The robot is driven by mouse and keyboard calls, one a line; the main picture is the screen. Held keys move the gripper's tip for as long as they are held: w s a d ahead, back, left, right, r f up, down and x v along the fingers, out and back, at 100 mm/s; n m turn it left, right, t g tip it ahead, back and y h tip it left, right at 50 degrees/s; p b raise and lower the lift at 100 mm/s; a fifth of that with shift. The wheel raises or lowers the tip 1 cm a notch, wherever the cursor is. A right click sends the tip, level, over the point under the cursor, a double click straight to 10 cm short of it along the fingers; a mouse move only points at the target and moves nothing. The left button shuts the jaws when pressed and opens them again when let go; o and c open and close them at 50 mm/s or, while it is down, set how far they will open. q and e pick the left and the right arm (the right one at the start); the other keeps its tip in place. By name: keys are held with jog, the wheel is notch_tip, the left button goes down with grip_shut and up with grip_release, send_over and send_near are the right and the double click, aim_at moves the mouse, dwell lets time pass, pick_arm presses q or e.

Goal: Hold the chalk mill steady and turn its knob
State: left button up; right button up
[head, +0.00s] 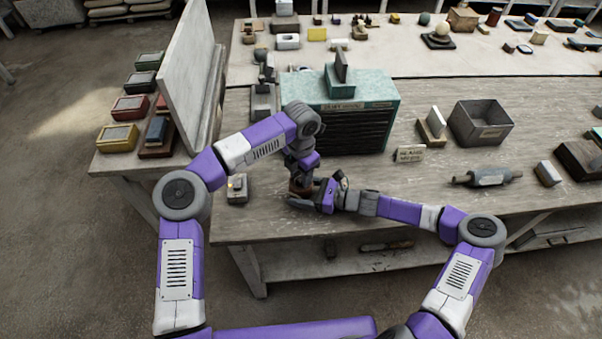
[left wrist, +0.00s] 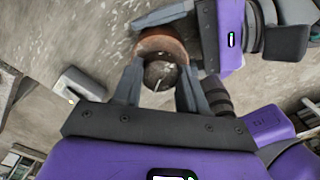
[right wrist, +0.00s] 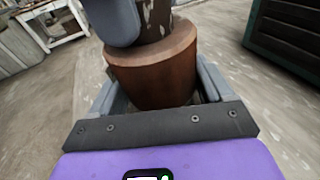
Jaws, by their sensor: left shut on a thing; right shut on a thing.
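The chalk mill stands on the wooden table near its front edge, mostly covered by my grippers in the head view. In the right wrist view its reddish-brown body (right wrist: 152,72) looks upright, with a dark, speckled knob (right wrist: 156,18) above it. My left gripper (head: 301,177) comes down from above, its fingers closed on either side of the knob, which also shows in the left wrist view (left wrist: 160,76). My right gripper (head: 304,194) reaches in from the right, low down, its fingers closed around the body. The fingertips on the body's far side are hidden.
A teal drawer cabinet (head: 350,132) stands close behind the mill. A rolling-pin-like tool (head: 487,177) and a grey bin (head: 482,124) are to the right. A tall pale slab (head: 186,75) leans at left.

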pick_arm(q)
jog(key=o, duration=1.1)
jog(key=shift+w, duration=0.1)
jog(key=shift+s+d+f+n, duration=0.15)
jog(key=shift+s+d+n, duration=0.1)
jog(key=shift+n, duration=0.05)
